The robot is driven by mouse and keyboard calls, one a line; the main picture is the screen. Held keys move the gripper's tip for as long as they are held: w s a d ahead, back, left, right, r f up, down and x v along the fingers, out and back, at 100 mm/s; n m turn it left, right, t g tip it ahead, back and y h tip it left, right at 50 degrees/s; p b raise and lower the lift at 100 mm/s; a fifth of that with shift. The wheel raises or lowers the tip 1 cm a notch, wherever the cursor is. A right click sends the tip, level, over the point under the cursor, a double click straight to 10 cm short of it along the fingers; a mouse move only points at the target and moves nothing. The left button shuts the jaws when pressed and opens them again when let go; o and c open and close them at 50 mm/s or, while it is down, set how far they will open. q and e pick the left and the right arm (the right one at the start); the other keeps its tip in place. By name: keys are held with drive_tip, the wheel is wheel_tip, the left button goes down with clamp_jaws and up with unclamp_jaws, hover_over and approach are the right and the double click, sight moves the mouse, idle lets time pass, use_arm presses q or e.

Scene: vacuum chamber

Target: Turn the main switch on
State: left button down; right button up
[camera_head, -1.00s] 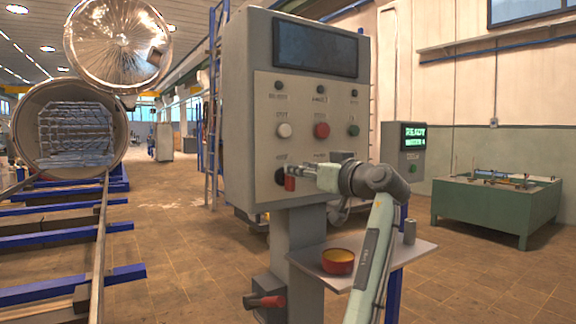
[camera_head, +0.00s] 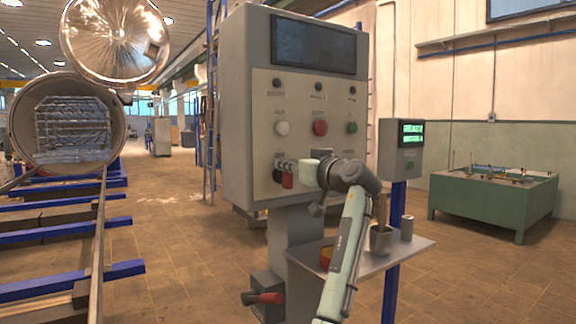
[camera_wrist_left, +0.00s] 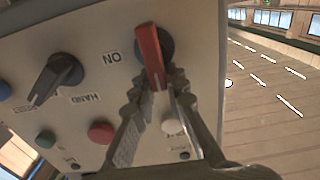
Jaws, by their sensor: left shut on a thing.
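The main switch appears to be the red handle (camera_head: 287,180) on a dark round base, low on the left of the grey control cabinet's front panel (camera_head: 300,105). In the left wrist view the red handle (camera_wrist_left: 149,50) stands out from its black disc, with an upside-down "ON" label (camera_wrist_left: 112,57) beside it. My left gripper (camera_head: 291,170) is at the switch. In the wrist view its fingers (camera_wrist_left: 158,88) are shut on the handle's near end. The handle's exact angle is hard to tell. My right gripper is in neither view.
A black knob (camera_wrist_left: 58,78) and coloured buttons share the panel. Below, a box carries a red-handled lever (camera_head: 264,298). A small shelf (camera_head: 405,252) holds a grey cup (camera_head: 381,240), a cylinder (camera_head: 407,227) and a partly hidden bowl (camera_head: 326,256). A green-screen console (camera_head: 401,150) stands to the right.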

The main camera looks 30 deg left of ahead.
use_arm(q)
drive_tip(key=shift+w+m, duration=0.1)
drive_tip(key=shift+m, duration=0.2)
drive_tip(key=f+m, duration=0.1)
drive_tip(key=m, duration=0.4)
drive_tip(key=w+f+m, duration=0.1)
drive_tip(key=m, duration=0.5)
drive_tip(key=w+d+f+m, duration=0.1)
drive_tip(key=m, duration=0.5)
drive_tip(key=shift+w, duration=0.25)
drive_tip(key=shift+m, duration=0.3)
idle(0.4)
drive_tip(key=c, duration=1.5)
unclamp_jaws()
drive_tip(key=shift+d, duration=0.1)
drive_tip(key=shift+c, duration=0.2)
